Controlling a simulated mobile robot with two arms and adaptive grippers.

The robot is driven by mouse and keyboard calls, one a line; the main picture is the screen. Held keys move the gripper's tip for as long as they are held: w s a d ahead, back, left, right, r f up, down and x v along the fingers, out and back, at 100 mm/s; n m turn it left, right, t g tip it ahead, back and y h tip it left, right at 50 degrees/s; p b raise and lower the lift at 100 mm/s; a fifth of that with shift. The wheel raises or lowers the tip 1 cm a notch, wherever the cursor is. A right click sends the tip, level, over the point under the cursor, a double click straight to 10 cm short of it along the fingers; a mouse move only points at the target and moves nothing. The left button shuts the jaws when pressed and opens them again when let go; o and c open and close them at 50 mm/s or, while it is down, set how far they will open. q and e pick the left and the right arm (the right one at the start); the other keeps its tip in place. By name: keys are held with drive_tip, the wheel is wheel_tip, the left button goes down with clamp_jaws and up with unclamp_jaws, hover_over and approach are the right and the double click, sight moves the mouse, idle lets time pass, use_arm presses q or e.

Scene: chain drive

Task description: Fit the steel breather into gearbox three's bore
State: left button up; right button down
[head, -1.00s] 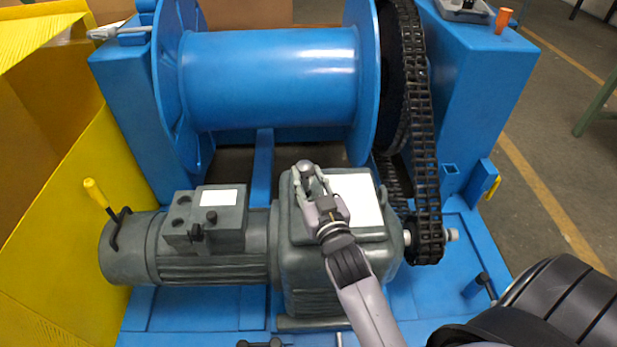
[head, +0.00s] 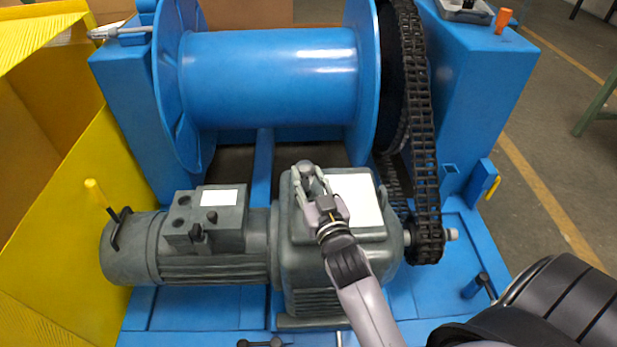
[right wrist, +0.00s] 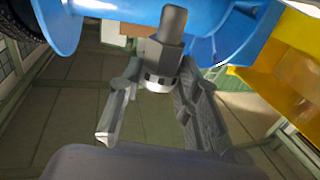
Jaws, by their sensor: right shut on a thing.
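The steel breather (right wrist: 164,62), a grey plug with a lighter banded collar, is between the fingers of my right gripper (right wrist: 155,100) in the right wrist view. In the head view my right gripper (head: 311,184) is over the back left of the top of the grey gearbox (head: 310,270), with the breather (head: 305,167) at its fingertips. The gripper is shut on the breather. The bore is not visible, and I cannot tell whether the breather touches the gearbox. My left gripper is not in view.
A grey motor (head: 200,245) joins the gearbox on the left. A blue drum (head: 270,80) stands behind, with a black chain (head: 425,150) to its right. A yellow panel (head: 75,210) stands at the left. A white plate (head: 352,200) covers part of the gearbox top.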

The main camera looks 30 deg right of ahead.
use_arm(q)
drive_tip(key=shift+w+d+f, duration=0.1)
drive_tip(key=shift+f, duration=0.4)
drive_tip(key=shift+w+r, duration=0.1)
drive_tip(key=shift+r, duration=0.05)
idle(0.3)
use_arm(e)
drive_tip(key=shift+p, duration=0.3)
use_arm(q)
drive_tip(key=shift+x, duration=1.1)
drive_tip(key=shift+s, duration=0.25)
